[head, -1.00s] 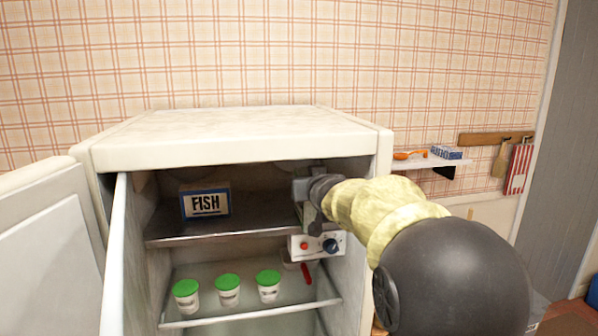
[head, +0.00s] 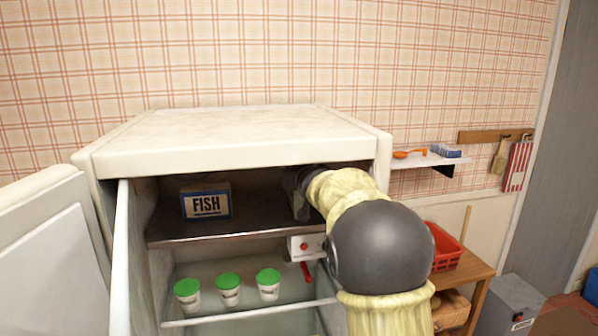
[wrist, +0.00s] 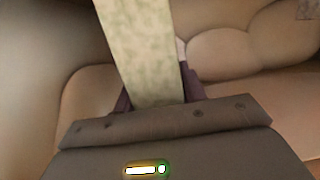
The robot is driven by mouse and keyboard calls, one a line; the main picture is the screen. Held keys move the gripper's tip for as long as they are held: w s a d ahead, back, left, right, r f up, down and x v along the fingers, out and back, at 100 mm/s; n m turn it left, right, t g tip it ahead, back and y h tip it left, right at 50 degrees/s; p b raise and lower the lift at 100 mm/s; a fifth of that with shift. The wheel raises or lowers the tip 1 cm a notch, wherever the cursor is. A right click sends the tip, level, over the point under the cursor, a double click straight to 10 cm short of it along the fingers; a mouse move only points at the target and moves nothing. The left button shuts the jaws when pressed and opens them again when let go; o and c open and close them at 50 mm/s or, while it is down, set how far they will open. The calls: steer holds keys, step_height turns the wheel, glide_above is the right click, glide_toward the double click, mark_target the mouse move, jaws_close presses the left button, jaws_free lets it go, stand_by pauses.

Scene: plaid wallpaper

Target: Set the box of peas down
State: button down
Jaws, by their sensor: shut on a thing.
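My gripper (head: 300,190) is inside the top compartment of the freezer, at its right side, partly hidden by my arm. In the wrist view the gripper (wrist: 155,95) is shut on a pale, mottled greenish box (wrist: 138,45), taken to be the box of peas. One narrow face shows, with no lettering visible. In the head view this box cannot be made out. The dark upper shelf (head: 225,226) carries a blue and white FISH box (head: 206,202) to the left of my gripper. Whether the held box touches the shelf cannot be told.
Several green-lidded tubs (head: 228,290) stand on the lower glass shelf. A white control box (head: 305,247) with a red handle hangs below the upper shelf at right. The open freezer door (head: 45,260) is at left. The wrist view shows lumpy pale frost (wrist: 240,45) around the gripper.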

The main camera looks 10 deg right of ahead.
steer(key=shift+s+d+f, duration=0.2)
steer(key=shift+s+d, duration=0.05)
steer(key=shift+s, duration=0.05)
steer(key=c, duration=0.8)
jaws_free()
steer(key=shift+a, duration=0.1)
steer(key=shift+c, duration=0.2)
steer(key=shift+r, duration=0.1)
steer(key=b+v, duration=0.2)
steer(key=v, duration=1)
